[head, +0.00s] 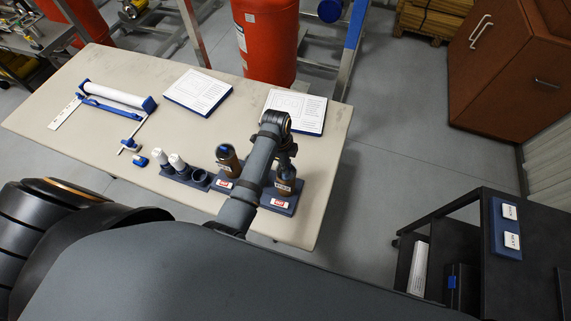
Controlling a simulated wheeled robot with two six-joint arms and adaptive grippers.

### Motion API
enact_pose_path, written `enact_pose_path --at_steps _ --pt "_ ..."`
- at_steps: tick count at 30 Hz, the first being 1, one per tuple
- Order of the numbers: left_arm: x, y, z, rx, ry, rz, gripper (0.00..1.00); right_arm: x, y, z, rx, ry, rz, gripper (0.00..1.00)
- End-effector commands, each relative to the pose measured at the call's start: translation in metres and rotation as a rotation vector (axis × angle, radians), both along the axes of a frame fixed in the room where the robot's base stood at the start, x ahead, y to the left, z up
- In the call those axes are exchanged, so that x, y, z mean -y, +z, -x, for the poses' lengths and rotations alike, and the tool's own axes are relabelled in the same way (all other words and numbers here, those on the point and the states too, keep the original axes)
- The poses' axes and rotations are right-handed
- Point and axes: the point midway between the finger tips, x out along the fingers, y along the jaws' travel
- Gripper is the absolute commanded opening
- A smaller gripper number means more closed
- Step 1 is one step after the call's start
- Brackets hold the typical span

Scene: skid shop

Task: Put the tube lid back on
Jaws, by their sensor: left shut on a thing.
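My left gripper (287,160) points down over the right end of the table. It is shut at the top of a brown bottle (285,184) with a white label, on or just above a blue base. The gripper hides the bottle's top. Two white-topped tubes (178,163) stand in a blue rack (184,176), left of an open holder (200,178). A long white tube (118,95) lies in a blue-ended holder at the far left. I cannot tell which piece is the tube lid. My right gripper is not in view.
A second brown bottle (228,158) stands just left of my arm. Two printed sheets (198,92) lie at the table's back. Small blue pieces (140,160) lie left of the rack. A black cart (520,275) stands right, across clear floor. The table's (95,150) left front is bare.

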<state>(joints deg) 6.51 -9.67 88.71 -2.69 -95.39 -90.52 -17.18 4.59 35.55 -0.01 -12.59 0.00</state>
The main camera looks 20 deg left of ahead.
Motion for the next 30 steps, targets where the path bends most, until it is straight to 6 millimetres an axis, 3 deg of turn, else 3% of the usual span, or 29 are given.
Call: enact_pose_path --at_steps 25,26,30 --pt "-0.0003 -0.0022 0.0 0.0 0.0 0.0 0.0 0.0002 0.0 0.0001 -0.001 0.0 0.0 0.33" --pt "-0.0003 -0.0022 0.0 0.0 0.0 0.0 0.13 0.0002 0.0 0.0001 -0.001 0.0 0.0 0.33" --pt "-0.0003 -0.0022 0.0 0.0 0.0 0.0 0.32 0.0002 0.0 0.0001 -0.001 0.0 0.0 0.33"
